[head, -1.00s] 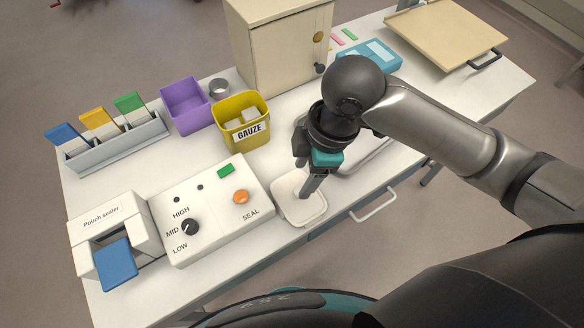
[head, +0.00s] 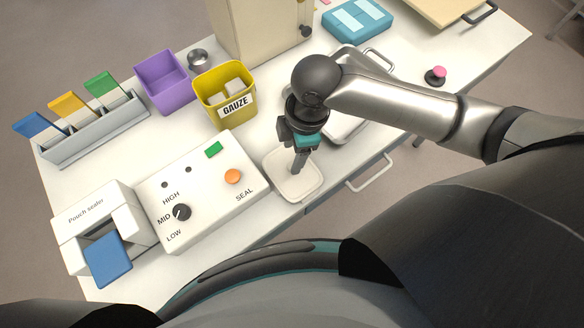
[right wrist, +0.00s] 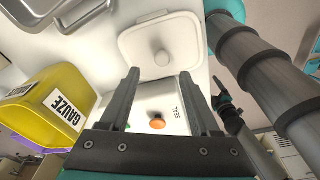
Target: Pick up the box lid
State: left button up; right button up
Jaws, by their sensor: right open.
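The box lid (head: 284,188) is a pale, rounded square plate lying flat on the white table near the front edge, right of the control box. My right gripper (head: 298,168) is open and points down over the lid.
The sealer control box (head: 207,190) stands just left of the lid. A yellow gauze bin (head: 226,105) is behind it, and a metal tray (head: 347,127) lies behind my gripper. A pink-topped button (head: 437,75) is to the right. A handle (head: 370,174) juts from the table front.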

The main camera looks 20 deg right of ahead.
notch_tip(320, 180, down, 5)
jog(key=shift+s+r+b, duration=0.1)
jog(key=shift+s+b, duration=0.05)
jog(key=shift+b, duration=0.15)
grip_shut()
dwell(0.4)
